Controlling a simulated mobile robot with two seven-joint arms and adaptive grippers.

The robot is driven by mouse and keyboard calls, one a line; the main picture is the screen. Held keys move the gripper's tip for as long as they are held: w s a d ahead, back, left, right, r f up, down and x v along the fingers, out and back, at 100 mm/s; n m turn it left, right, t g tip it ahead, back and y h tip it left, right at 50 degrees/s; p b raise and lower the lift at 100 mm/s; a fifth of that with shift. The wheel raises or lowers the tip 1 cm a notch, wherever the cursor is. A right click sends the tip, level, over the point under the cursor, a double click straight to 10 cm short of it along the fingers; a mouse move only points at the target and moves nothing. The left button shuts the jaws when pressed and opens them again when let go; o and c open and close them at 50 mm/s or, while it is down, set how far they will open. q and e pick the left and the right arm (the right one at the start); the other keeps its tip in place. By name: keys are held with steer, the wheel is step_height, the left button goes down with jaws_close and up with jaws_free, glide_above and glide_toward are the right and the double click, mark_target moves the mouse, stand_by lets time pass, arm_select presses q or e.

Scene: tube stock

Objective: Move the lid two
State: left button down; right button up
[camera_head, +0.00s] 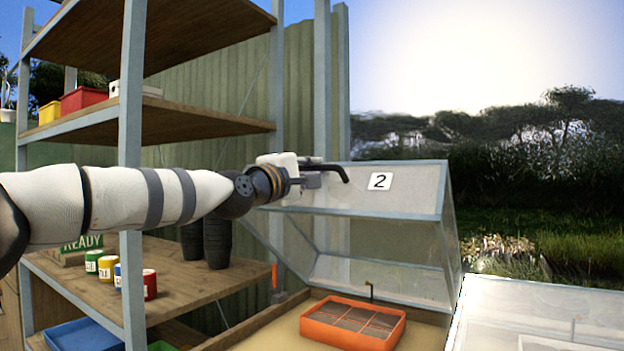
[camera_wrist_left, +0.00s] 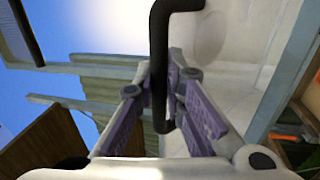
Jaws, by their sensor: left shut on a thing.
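Lid two (camera_head: 412,193) is a clear panel in a grey frame with a white label "2" (camera_head: 380,181). It stands raised and tilted above the cold frame box in the head view. My left gripper (camera_head: 318,174) is at the lid's upper left, shut on its black handle (camera_head: 336,167). In the left wrist view the handle (camera_wrist_left: 159,50) passes between the two fingers of the left gripper (camera_wrist_left: 165,85). My right gripper is not in view.
An orange divided tray (camera_head: 352,325) sits in the box below the lid. A second clear lid (camera_head: 545,300) lies low at the right. Grey shelving (camera_head: 131,150) at the left holds bins, small coloured pots (camera_head: 149,284) and black pots (camera_head: 217,243) near my left arm.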

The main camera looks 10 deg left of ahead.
arm_select(q)
steer(key=shift+f, duration=0.1)
steer(key=c, duration=1.7)
jaws_free()
steer(key=shift+o, duration=0.2)
steer(key=v, duration=1.2)
